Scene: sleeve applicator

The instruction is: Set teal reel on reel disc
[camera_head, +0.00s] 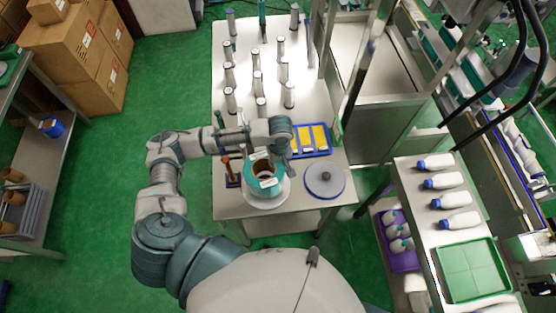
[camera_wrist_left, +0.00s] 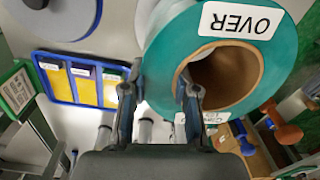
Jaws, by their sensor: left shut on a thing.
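The teal reel (camera_head: 252,183) is a thick ring with a brown core and white labels, one reading OVER in the left wrist view (camera_wrist_left: 282,60). My left gripper (camera_wrist_left: 160,98) is shut on the reel's wall, one finger in the core and the other outside. In the head view my left gripper (camera_head: 276,155) is over the reel's far right side. A white disc (camera_head: 267,203) lies under the reel; I cannot tell whether they touch. A grey disc with a blue rim and dark central knob (camera_head: 325,182) lies bare to the right. My right gripper is not in view.
A blue tray with yellow cards (camera_head: 312,139) lies just behind the discs. Several grey cylinders (camera_head: 257,82) stand farther back on the white table (camera_head: 228,205). An orange-handled tool (camera_head: 229,170) stands left of the reel. A shelf with white bottles (camera_head: 440,182) is at right.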

